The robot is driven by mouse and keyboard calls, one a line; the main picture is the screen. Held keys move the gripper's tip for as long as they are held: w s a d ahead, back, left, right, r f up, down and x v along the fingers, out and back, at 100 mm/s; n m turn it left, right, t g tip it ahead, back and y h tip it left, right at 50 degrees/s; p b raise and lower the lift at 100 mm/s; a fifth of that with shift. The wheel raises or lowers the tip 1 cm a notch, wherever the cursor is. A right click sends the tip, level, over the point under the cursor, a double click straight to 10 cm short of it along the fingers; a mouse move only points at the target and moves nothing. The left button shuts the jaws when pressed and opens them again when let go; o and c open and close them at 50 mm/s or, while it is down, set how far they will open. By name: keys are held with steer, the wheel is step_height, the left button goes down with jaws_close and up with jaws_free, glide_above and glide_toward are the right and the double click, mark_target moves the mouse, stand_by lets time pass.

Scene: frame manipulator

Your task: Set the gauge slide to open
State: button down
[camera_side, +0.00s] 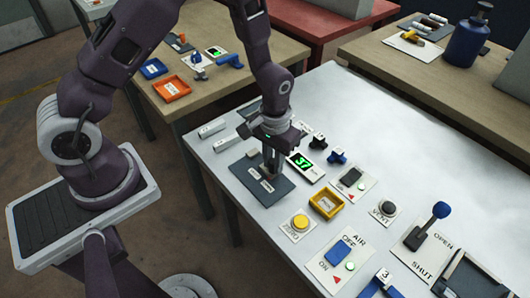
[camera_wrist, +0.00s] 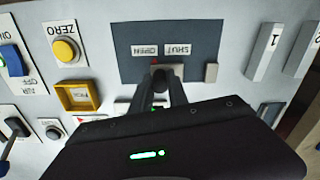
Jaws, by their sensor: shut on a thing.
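The gauge slide's dark plate (camera_side: 283,191) lies flat on the pale bench, with OPEN and SHUT labels. It also shows in the wrist view (camera_wrist: 205,38), where the labels appear upside down, OPEN (camera_wrist: 145,50) on the left and SHUT (camera_wrist: 177,49) on the right. My gripper (camera_side: 270,172) reaches down onto the plate. The fingers hide most of the knob.
A small grey block (camera_wrist: 211,72) sits on the plate to the right. A green display reading 37 (camera_side: 301,162), a yellow tray (camera_side: 326,203) and a yellow ZERO button (camera_side: 299,222) are close by. Two pale bars (camera_side: 212,129) lie behind.

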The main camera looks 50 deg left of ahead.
steer(key=shift+d, duration=1.05)
steer(key=c, duration=1.3)
jaws_free()
step_height(320, 180, up, 8)
steer(key=f, duration=0.1)
step_height(320, 180, up, 8)
steer(key=t, duration=0.1)
glide_above(272, 175)
steer(key=s+a+r+m+t, duration=0.15)
steer(key=s+r, duration=0.35)
steer(key=r, duration=0.5)
steer(key=s+a+r+t, duration=0.1)
steer(key=s+r, duration=0.1)
steer(key=s, duration=0.4)
steer(key=s+a+r+t, duration=0.2)
steer(key=s+r, duration=0.1)
steer(key=s, duration=0.4)
steer(key=shift+s+r+m, duration=0.15)
steer(key=shift+r+m, duration=0.05)
steer(key=shift+m, duration=0.15)
